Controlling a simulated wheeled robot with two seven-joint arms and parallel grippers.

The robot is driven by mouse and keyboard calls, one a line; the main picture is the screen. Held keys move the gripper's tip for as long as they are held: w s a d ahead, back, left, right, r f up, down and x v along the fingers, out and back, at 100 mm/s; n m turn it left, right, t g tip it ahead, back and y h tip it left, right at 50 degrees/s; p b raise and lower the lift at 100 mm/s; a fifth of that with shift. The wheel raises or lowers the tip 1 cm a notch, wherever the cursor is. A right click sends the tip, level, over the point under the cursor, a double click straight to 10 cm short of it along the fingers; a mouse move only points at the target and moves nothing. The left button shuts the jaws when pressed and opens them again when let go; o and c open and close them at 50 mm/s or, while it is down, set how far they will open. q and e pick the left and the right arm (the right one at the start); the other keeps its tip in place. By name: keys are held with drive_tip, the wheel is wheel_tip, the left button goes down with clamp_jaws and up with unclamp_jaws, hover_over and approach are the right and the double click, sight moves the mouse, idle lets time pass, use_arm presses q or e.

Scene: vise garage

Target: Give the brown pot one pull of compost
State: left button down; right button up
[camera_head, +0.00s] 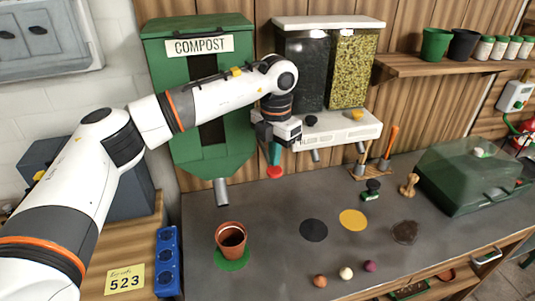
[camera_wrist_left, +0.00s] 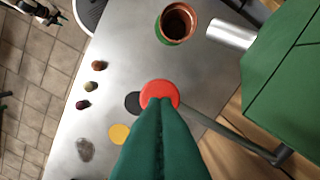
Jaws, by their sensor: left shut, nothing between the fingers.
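The brown pot (camera_head: 231,239) stands upright on a green disc (camera_head: 233,264) on the bench, a little in front of and below the grey spout (camera_head: 221,192) of the green compost dispenser (camera_head: 215,165). The pot (camera_wrist_left: 178,24) and spout (camera_wrist_left: 230,31) also show in the left wrist view. A red round knob (camera_wrist_left: 160,93) sits at the end of a grey rod (camera_wrist_left: 225,134) by the dispenser. My left gripper (camera_head: 274,158) is shut and empty, its green fingers pointing down at the red knob (camera_head: 275,172). I cannot tell whether they touch it.
A white double hopper (camera_head: 330,125) hangs to the right of my left gripper. A black disc (camera_head: 313,230), a yellow disc (camera_head: 353,220) and several small balls lie on the bench (camera_head: 270,210). A green-lidded box (camera_head: 470,175) stands at the right.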

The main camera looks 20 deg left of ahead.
use_arm(q)
wheel_tip(320, 180, up, 6)
drive_tip(key=p, duration=0.3)
drive_tip(key=shift+f, duration=0.1)
idle(0.4)
